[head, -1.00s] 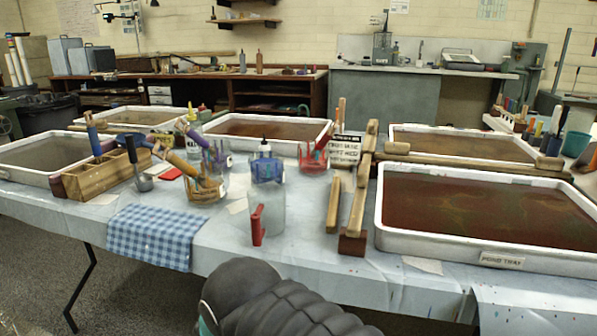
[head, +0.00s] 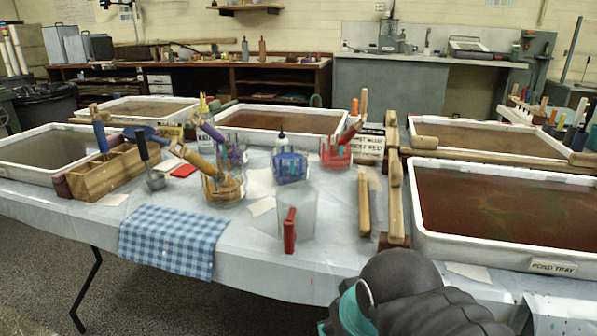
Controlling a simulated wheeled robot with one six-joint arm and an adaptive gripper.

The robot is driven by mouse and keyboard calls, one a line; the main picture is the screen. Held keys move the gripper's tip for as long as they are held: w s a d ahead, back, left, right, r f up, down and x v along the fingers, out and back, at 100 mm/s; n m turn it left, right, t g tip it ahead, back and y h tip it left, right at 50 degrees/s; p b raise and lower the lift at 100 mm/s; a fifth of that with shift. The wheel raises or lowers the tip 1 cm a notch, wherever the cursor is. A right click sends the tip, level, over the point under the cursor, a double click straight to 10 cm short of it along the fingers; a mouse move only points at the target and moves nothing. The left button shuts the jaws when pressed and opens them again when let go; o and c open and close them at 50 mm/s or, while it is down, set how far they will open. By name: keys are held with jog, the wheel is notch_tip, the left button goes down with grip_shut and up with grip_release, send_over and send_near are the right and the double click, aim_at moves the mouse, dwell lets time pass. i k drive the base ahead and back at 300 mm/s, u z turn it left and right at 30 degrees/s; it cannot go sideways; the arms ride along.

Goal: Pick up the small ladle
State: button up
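The small ladle (head: 155,181) stands on the cloth-covered table in the head view, left of the middle. Its metal bowl is down and its dark handle points up, leaning slightly left against or just in front of the wooden caddy (head: 100,176); I cannot tell if they touch. My dark arm, with a teal band, shows at the bottom right, in front of the table's near edge and well to the right of the ladle. My gripper's fingers do not show.
A glass jar with brushes (head: 221,190) stands right of the ladle, with a red-handled clear jug (head: 304,215) nearer. A blue checked cloth (head: 172,240) hangs over the front edge. Wooden bars (head: 396,205) lie beside the pond tray (head: 480,255) at right.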

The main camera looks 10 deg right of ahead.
aim_at(155, 182)
jog(key=z, duration=0.05)
jog(key=k, duration=0.5)
jog(key=u, duration=2.05)
jog(key=i, duration=1.65)
jog(key=z, duration=1.15)
